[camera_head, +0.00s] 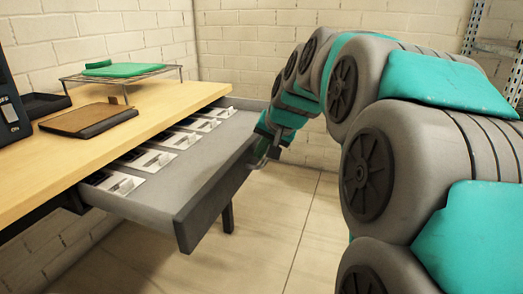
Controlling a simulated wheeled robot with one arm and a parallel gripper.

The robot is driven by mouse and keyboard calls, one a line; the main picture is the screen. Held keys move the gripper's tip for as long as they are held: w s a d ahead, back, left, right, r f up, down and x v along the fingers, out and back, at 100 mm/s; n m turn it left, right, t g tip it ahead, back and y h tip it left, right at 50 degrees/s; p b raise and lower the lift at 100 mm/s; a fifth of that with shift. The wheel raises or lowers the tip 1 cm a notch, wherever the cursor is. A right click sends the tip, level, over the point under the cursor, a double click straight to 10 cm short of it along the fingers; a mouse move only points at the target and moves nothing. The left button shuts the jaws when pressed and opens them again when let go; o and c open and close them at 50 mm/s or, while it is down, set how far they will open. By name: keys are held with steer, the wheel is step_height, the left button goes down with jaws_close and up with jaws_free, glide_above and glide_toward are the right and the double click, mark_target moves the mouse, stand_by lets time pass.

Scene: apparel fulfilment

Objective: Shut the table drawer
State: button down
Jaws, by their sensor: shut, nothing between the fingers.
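The grey table drawer (190,182) is pulled out from under the wooden tabletop (60,158), toward the right. Several white holders with dark inserts sit in a row inside it, near the tabletop edge. My gripper (262,161) is at the outer face of the drawer, near its far end. It is shut and looks empty. I cannot tell whether it touches the drawer front. The arm hides part of the space beyond it.
On the tabletop are a brown and black pad (88,119), a black tray (42,104), a dark device (11,110) and a wire rack (118,76) with a green item (124,69). Brick walls stand behind. The tiled floor (285,215) right of the drawer is clear.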

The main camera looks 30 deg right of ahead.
mark_target(206, 229)
steer(key=w+a+p, duration=0.1)
steer(key=w+a, duration=0.4)
steer(key=w, duration=0.1)
steer(key=w+a+p, duration=0.2)
steer(key=w+a, duration=0.3)
steer(key=w, duration=0.2)
steer(key=w+a+p, duration=0.2)
steer(key=w+a, duration=0.3)
steer(key=w, duration=0.2)
steer(key=shift+a, duration=0.3)
steer(key=shift+w+a+p, duration=0.2)
steer(key=shift+p, duration=0.1)
steer(key=shift+r, duration=0.1)
steer(key=shift+w+r, duration=0.1)
steer(key=shift+r, duration=0.1)
